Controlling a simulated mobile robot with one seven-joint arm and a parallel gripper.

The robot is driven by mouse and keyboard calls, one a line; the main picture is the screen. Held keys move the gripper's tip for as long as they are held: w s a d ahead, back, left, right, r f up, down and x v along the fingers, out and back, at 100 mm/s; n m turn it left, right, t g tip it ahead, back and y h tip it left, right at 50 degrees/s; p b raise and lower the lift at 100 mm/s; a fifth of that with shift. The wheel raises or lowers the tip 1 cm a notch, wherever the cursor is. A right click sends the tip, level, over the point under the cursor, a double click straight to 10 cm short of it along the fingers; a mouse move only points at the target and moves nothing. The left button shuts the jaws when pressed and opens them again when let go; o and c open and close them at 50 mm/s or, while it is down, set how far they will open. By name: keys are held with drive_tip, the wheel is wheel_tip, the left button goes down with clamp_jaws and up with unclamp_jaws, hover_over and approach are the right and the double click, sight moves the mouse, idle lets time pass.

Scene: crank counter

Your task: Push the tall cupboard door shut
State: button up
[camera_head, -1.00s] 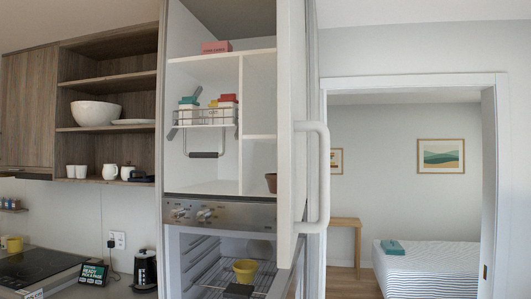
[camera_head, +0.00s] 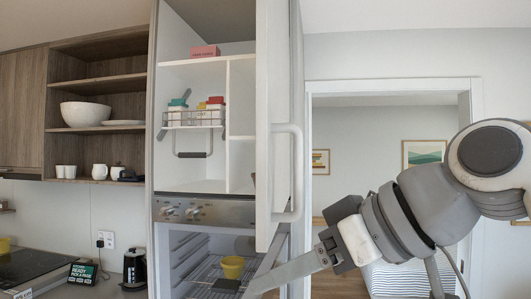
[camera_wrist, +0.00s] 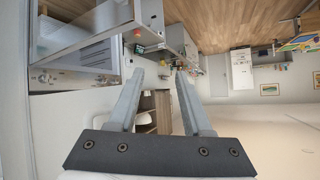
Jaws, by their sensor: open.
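The tall cupboard door (camera_head: 270,130) is white and stands open towards me, seen at a steep angle in the head view, with a white bar handle (camera_head: 296,180) on its right face. The tall cupboard (camera_head: 206,187) shows its open shelves to the left of the door. My gripper (camera_head: 250,288) reaches in from the right, below the door's lower edge and in front of the oven opening. Whether it touches the door cannot be told. In the wrist view my gripper (camera_wrist: 155,72) has its two fingers spread apart with nothing between them.
Below the shelves is an open oven compartment holding a yellow pot (camera_head: 232,267). A wire basket (camera_head: 195,118) hangs in the cupboard. A black kettle (camera_head: 134,268) and a small display (camera_head: 82,272) stand on the left counter. A doorway to a bedroom is at the right.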

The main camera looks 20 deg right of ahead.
drive_tip(key=d+r+n+t+y, duration=0.1)
drive_tip(key=d+r+n+y, duration=0.25)
drive_tip(key=d+r, duration=0.5)
drive_tip(key=d+r+n+t+y, duration=0.15)
drive_tip(key=d+r+y, duration=0.35)
drive_tip(key=d, duration=0.7)
drive_tip(key=shift+h, duration=0.65)
drive_tip(key=x, duration=0.5)
drive_tip(key=p+x, duration=0.1)
drive_tip(key=x, duration=1.1)
drive_tip(key=shift+s+a+r, duration=0.2)
drive_tip(key=shift+s+r, duration=0.1)
clamp_jaws()
